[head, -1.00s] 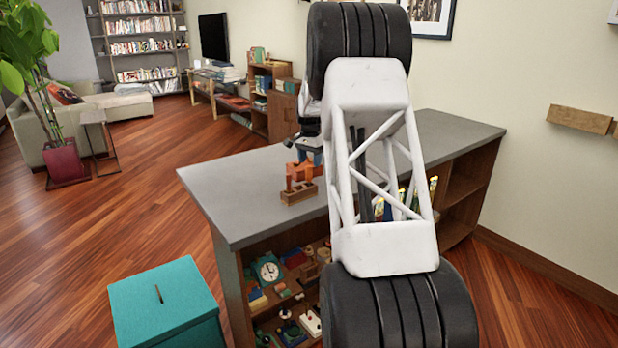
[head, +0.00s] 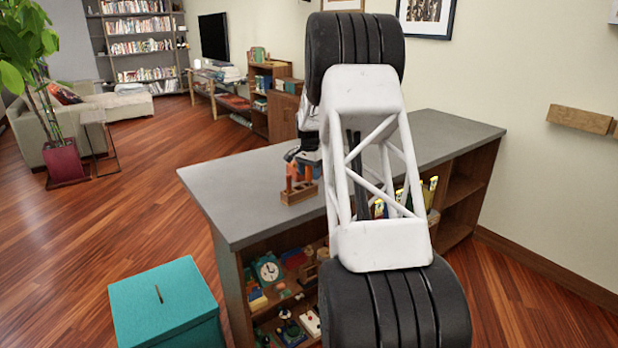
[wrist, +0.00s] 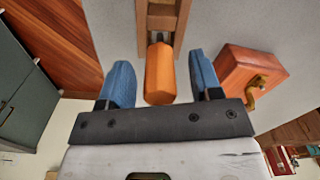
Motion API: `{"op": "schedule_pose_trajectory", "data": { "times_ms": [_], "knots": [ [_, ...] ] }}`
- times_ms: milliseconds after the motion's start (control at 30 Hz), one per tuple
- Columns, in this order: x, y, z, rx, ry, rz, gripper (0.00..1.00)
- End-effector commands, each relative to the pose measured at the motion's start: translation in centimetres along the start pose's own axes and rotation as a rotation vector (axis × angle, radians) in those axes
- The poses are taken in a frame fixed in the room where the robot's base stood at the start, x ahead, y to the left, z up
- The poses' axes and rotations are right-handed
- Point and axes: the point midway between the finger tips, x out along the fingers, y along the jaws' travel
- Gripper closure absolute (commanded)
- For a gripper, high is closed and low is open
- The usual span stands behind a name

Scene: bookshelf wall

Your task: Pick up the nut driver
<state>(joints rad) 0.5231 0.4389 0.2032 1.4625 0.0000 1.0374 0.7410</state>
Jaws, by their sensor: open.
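What looks like the nut driver, an orange handle (wrist: 160,72), is between the fingers of my gripper (wrist: 160,64) in the wrist view. Its far end meets a brown wooden rack (wrist: 160,14); its shaft is hidden. My gripper has blue fingers, open, one on each side of the handle with gaps visible. In the head view, the rack (head: 299,194) stands on the grey counter top with an orange upright piece (head: 292,177) in it. My gripper (head: 304,160) is just behind and above it, partly hidden by my arm.
An orange-brown block (wrist: 248,72) with a brass hook is close beside the right finger in the wrist view. The grey counter top (head: 235,185) is clear to the left. Shelves below hold toys and a clock (head: 268,270). A teal box (head: 165,295) stands on the floor.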

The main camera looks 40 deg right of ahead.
Motion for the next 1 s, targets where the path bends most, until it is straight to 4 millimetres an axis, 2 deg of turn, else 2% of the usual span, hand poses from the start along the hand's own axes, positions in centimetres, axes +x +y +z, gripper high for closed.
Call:
{"op": "schedule_pose_trajectory", "data": {
  "times_ms": [500,567,900,1000],
  "knots": [
    [-0.03,0.00,-0.01,0.000,0.000,0.000,0.42],
    [-0.03,0.00,-0.01,0.000,0.000,0.000,0.49],
    [-0.03,0.00,-0.01,0.000,0.000,0.000,1.00],
    [-0.04,0.00,-0.01,0.000,0.000,0.000,1.00]
  ]
}}
